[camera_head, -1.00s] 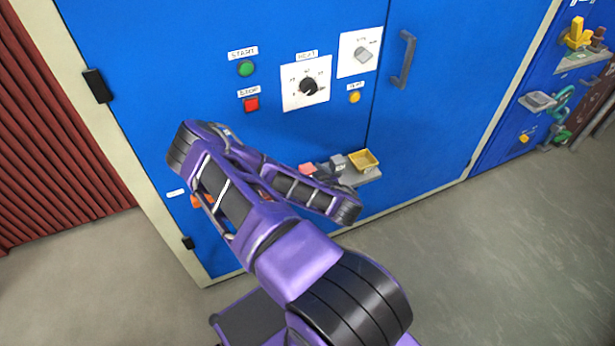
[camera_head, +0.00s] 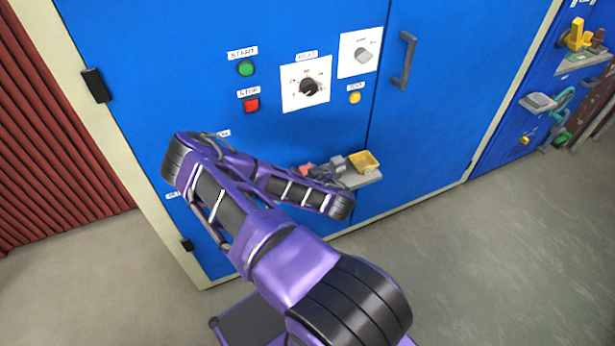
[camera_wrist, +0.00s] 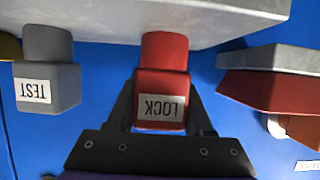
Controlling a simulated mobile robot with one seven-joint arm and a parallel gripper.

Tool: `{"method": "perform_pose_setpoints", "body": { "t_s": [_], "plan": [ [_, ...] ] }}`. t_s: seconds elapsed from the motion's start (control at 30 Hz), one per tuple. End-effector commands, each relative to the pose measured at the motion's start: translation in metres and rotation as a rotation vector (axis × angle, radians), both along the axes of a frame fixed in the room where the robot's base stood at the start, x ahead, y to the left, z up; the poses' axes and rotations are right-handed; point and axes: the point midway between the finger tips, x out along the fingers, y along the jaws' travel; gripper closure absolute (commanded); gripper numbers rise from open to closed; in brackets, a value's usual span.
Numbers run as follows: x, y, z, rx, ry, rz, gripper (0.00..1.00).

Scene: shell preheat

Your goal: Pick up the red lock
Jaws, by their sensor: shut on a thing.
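The red lock (camera_wrist: 162,85) is a red block with a narrower rounded part and a white label reading LOCK, upside down in the wrist view. My gripper (camera_wrist: 162,105) is shut on it, with one dark finger on each side. The lock's narrow end meets the pale shelf (camera_wrist: 120,22) in this view; I cannot tell whether it still touches.
A grey block labelled TEST (camera_wrist: 47,75) is beside the lock. A grey-topped red part (camera_wrist: 270,90) lies on the lock's other side. The blue cabinet (camera_head: 430,120) is close behind.

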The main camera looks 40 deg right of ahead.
Motion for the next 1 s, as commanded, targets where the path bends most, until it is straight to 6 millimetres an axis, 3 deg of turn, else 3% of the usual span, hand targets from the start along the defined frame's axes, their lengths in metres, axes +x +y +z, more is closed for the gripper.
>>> {"method": "perform_pose_setpoints", "body": {
  "t_s": [0.47,0.9,1.0],
  "plan": [
    [-0.004,0.000,0.010,0.001,-0.001,-0.004,1.00],
    [-0.004,0.000,0.076,0.000,-0.004,-0.003,1.00],
    [-0.028,0.005,0.070,0.002,0.004,-0.007,1.00]
  ]
}}
